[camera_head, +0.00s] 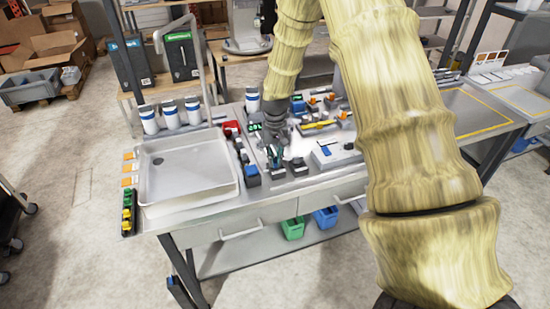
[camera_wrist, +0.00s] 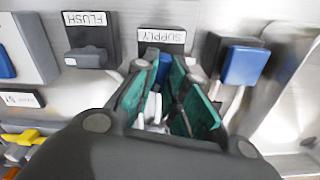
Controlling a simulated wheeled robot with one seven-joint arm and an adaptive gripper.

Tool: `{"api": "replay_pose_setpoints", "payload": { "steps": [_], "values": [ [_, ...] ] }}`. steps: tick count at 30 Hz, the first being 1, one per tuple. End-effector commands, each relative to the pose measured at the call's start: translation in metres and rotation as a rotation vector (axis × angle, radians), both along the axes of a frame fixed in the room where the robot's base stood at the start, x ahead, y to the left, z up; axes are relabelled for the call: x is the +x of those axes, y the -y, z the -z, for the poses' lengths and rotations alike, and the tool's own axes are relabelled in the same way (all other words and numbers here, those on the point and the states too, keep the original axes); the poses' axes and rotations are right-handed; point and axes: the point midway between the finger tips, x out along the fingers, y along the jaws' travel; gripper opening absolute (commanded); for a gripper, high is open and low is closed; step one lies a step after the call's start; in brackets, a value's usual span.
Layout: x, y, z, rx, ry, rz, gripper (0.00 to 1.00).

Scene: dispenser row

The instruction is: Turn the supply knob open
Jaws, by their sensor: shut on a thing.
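The SUPPLY label (camera_wrist: 162,36) is at the top middle of the wrist view, upside down, on a dark plate. My gripper (camera_wrist: 163,72), with its green-padded fingers, is right below that label and is shut on the supply knob (camera_wrist: 163,66). Only a small blue part of the knob shows between the fingertips, so its turn angle cannot be told. In the head view my gripper (camera_head: 275,158) points down at the bench beside the sink. The knob is hidden there.
A dark FLUSH knob (camera_wrist: 88,55) is to the left of the supply knob, and a blue block (camera_wrist: 243,65) is close on the right. In the head view a white sink (camera_head: 185,203) is left of my gripper, and a white box (camera_head: 336,153) is on the right.

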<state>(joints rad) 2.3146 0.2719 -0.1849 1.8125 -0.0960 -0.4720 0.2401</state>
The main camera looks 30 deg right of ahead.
Motion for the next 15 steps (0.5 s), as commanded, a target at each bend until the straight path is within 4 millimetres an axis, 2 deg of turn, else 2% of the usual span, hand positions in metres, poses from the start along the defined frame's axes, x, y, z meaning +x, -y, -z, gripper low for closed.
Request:
{"api": "replay_pose_setpoints", "payload": {
  "steps": [6,15],
  "values": [
    [0.0009,0.0010,-0.0011,0.000,0.003,-0.137,0.00],
    [0.0013,0.0008,-0.0015,-0.001,0.003,-0.240,0.00]
  ]
}}
